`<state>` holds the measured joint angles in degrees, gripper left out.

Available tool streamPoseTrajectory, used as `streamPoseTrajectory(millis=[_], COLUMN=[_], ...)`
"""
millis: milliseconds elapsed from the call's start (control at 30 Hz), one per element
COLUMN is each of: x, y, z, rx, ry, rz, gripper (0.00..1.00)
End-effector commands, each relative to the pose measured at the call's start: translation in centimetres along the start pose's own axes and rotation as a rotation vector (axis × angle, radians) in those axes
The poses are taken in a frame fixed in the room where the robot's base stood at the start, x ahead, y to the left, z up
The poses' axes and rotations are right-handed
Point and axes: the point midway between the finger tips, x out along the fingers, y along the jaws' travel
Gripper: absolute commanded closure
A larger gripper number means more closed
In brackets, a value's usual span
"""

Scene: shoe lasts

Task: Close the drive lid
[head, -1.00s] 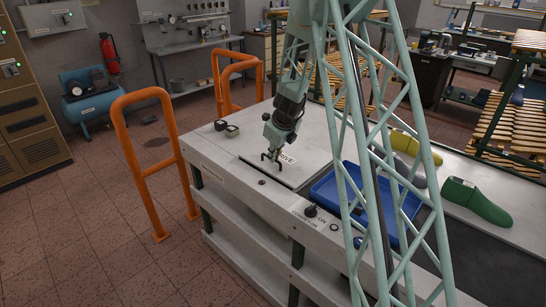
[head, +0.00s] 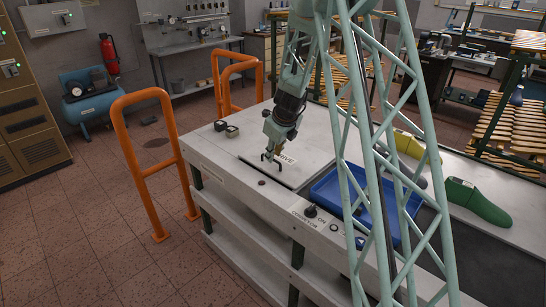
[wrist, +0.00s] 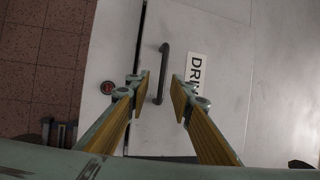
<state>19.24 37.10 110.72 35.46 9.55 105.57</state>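The drive lid (head: 311,164) is a light grey panel lying about flat in the bench top, with a dark seam along its front edge and a DRIVE label. In the wrist view the lid (wrist: 225,35) carries a dark bar handle (wrist: 164,60) beside the label. My gripper (head: 271,158) is low over the lid's front edge, pointing down. In the wrist view my gripper (wrist: 160,86) is open, its yellow-padded fingers on either side of the handle's lower part, with gaps visible. I cannot tell whether the lid is fully seated.
A blue tray (head: 325,195) stands right of the lid, partly behind my lattice column. A green shoe last (head: 475,200) and a yellow one (head: 408,145) lie farther right. Two small dark boxes (head: 226,128) sit at the back left. A knob (head: 311,211) is on the front edge.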

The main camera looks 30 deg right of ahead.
Motion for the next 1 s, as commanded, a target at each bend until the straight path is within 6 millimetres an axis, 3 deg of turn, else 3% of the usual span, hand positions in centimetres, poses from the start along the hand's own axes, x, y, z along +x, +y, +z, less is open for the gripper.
streamPoseTrajectory(millis=[600,1000], x=[-6.6,-9.3], y=[0.0,0.1], z=[0.0,0.0], rx=[0.0,0.0], ry=[-0.001,0.0], rz=[-0.001,0.0], gripper=[0.79,0.79])
